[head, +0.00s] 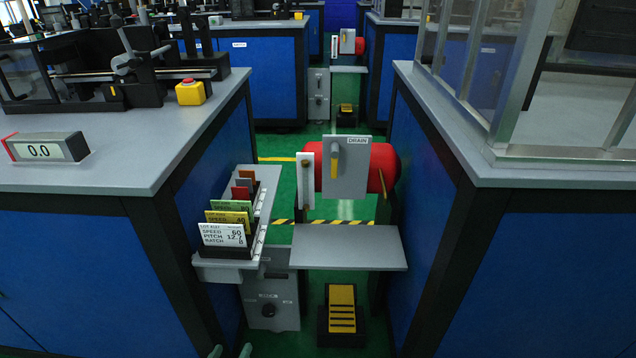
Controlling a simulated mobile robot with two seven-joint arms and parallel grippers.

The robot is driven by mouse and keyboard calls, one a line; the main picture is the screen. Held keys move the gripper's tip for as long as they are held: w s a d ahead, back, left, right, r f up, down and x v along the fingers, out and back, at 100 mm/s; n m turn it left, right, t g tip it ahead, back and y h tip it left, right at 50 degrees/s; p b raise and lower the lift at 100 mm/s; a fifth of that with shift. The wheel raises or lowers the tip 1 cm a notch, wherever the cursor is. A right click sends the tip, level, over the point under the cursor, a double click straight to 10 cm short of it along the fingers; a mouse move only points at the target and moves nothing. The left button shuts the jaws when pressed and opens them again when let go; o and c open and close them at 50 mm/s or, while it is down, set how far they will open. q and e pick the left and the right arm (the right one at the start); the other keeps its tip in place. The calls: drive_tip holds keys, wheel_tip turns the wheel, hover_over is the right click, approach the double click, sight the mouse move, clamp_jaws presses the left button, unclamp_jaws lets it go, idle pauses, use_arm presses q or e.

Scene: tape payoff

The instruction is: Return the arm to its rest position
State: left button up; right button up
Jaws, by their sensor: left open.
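Only the tips of my left gripper (231,351) show, at the bottom edge of the head view, left of the middle. Its two fingertips stand apart with nothing visible between them, so it is open and empty. It appears in front of and below the card rack (225,263), near the grey box with a dial (270,301). The rest of the left arm is below the picture. My right gripper and arm are not in view.
Blue workbenches (70,270) flank the space. A red tank with a DRAIN plate (345,172) stands above a grey shelf (348,247). A yellow pedal (342,308) is on the floor. A display reading 0.0 (45,149) and a yellow stop button box (190,93) sit on the left bench.

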use_arm(q)
drive_tip(key=s+r+m+g+p, duration=0.1)
drive_tip(key=s+r+p, duration=0.4)
drive_tip(key=s, duration=0.4)
drive_tip(key=s+d+r+g+p, duration=0.1)
drive_tip(key=s+r+g+p, duration=0.15)
drive_tip(key=s+p, duration=0.45)
drive_tip(key=s+r+m+g+p, duration=0.1)
drive_tip(key=s+r+p, duration=0.35)
drive_tip(key=s, duration=0.55)
drive_tip(key=s+a+r+m+g+p, duration=0.1)
drive_tip(key=s+r+p, duration=1.1)
drive_tip(key=r, duration=0.4)
drive_tip(key=shift+a+m+y, duration=0.2)
drive_tip(key=shift+m+y, duration=0.1)
drive_tip(key=shift+m, duration=0.1)
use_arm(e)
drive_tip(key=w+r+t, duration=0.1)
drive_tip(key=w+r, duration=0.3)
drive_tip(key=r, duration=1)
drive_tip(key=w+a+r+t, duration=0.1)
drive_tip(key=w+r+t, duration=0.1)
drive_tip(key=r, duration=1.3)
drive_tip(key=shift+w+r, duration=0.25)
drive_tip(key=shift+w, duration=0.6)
use_arm(q)
drive_tip(key=shift+r, duration=0.15)
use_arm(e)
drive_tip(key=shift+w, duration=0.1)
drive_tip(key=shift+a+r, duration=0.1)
